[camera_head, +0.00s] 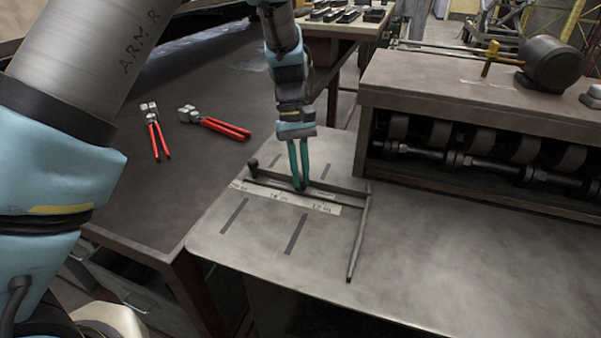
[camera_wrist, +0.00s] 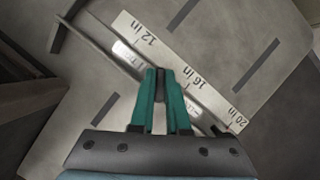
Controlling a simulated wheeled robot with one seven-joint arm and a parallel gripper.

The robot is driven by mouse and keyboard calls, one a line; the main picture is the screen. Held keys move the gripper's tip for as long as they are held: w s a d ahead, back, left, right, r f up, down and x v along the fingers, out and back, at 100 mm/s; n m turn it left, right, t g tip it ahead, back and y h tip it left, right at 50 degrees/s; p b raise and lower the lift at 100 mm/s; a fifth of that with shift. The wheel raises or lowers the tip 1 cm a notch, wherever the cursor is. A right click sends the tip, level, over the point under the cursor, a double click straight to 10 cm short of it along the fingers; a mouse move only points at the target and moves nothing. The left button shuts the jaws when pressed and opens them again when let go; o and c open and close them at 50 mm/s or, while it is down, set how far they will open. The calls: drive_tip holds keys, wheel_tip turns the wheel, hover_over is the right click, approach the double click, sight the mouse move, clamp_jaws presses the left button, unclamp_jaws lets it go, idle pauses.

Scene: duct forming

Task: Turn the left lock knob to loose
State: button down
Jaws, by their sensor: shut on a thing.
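A dark fence bar (camera_head: 335,187) lies across the steel table over a pale ruler strip (camera_head: 322,206). A round black knob (camera_head: 253,164) stands at the bar's left end, apart from my gripper. In the wrist view the gripper (camera_wrist: 160,72) is on the bar beside the ruler (camera_wrist: 165,55), between the 12 in and 16 in marks. The fingers hide part of the bar. Whether the knob is tight or loose cannot be told.
A long thin rod (camera_head: 357,240) runs from the bar's right end toward the table front. A roller machine (camera_head: 470,110) stands to the right. Two red-handled tools (camera_head: 225,127) (camera_head: 158,135) lie on the dark bench at left. The front of the steel table (camera_head: 430,270) is clear.

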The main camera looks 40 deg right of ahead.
drive_tip(key=shift+w+r+n+h, duration=0.1)
drive_tip(key=shift+n+h, duration=0.3)
drive_tip(key=shift+n, duration=0.5)
drive_tip(key=n+h, duration=0.1)
drive_tip(key=n, duration=0.2)
drive_tip(key=shift+d, duration=0.1)
drive_tip(key=c, duration=1.2)
unclamp_jaws()
